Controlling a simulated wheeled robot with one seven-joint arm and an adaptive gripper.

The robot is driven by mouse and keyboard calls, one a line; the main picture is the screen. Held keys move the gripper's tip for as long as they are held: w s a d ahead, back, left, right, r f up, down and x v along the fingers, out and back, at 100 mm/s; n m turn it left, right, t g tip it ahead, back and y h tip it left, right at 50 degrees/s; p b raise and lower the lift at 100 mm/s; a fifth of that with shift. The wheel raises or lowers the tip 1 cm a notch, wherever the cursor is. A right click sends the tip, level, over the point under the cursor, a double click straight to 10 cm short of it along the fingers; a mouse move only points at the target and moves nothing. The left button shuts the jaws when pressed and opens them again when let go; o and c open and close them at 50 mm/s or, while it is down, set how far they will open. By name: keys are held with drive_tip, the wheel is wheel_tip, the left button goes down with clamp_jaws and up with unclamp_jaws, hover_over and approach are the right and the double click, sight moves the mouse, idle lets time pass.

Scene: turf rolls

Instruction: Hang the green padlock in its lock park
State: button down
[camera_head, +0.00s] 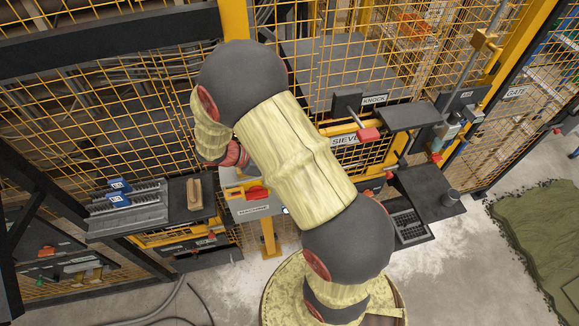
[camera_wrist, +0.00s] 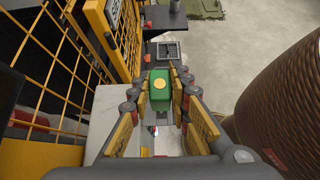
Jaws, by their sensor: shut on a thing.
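The green padlock (camera_wrist: 161,90) shows in the wrist view as a green block with a yellow disc on its upper face. My gripper (camera_wrist: 158,82) is shut on it, with a finger on each side. The padlock's shackle is hidden from this view. In the head view my arm covers the gripper and the padlock. I cannot make out the green padlock's lock park for sure in either view. A pale panel labelled MACHINE (camera_head: 254,211), with a red handle (camera_head: 256,192), stands just below my arm in the head view.
Yellow mesh fencing (camera_head: 120,95) runs behind the work area. A dark shelf (camera_head: 193,205) with a wooden-handled item lies left. Signs KNOCK (camera_head: 374,99) and SIEVE, dark ledges (camera_head: 409,116) and a grey grille tray (camera_head: 409,226) are right. A green turf sheet (camera_head: 545,240) lies on open floor.

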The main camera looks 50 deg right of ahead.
drive_tip(key=shift+f+b, duration=1.2)
drive_tip(key=shift+f, duration=0.7)
drive_tip(key=c, duration=1.6)
unclamp_jaws()
drive_tip(key=v, duration=1.2)
drive_tip(key=shift+w+f, duration=0.1)
